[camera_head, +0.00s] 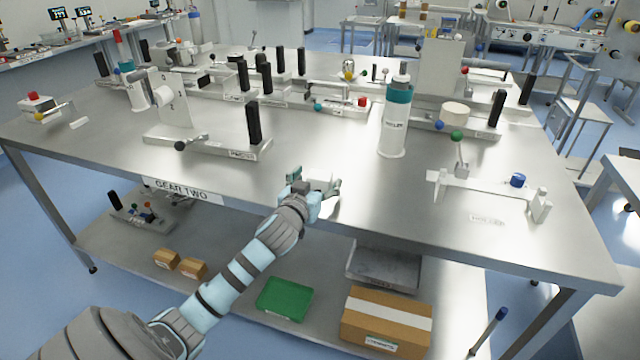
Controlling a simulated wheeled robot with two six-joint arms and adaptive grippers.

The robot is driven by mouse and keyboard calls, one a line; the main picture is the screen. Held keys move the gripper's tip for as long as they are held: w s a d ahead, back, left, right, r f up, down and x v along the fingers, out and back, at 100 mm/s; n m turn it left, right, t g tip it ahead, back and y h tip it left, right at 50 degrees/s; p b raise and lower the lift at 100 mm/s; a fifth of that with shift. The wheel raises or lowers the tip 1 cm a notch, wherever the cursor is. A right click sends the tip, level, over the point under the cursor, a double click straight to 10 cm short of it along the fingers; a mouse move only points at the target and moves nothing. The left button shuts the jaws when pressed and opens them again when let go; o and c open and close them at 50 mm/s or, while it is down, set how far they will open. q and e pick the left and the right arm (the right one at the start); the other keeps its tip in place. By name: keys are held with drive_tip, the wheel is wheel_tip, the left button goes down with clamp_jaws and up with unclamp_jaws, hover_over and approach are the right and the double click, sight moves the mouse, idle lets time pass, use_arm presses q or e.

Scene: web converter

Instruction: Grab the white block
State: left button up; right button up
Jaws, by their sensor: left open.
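My left gripper (321,190) reaches in from the lower left to the front edge of the steel table (300,150). Its fingers are open. A small white block (320,176) appears at the fingers, low over the tabletop, partly hidden by them. I cannot tell whether the fingers touch it. My right gripper is not in view.
A white and teal bottle (394,120) stands to the right of the gripper. A fixture with a black handle (253,124) is to the left, and a white bracket with a green knob (457,160) is to the right. A lower shelf holds a green tray (285,299) and a cardboard box (385,325).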

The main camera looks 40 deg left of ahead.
use_arm(q)
drive_tip(key=shift+x, duration=1.2)
drive_tip(key=shift+s+d+f, duration=0.1)
drive_tip(key=c, duration=1.3)
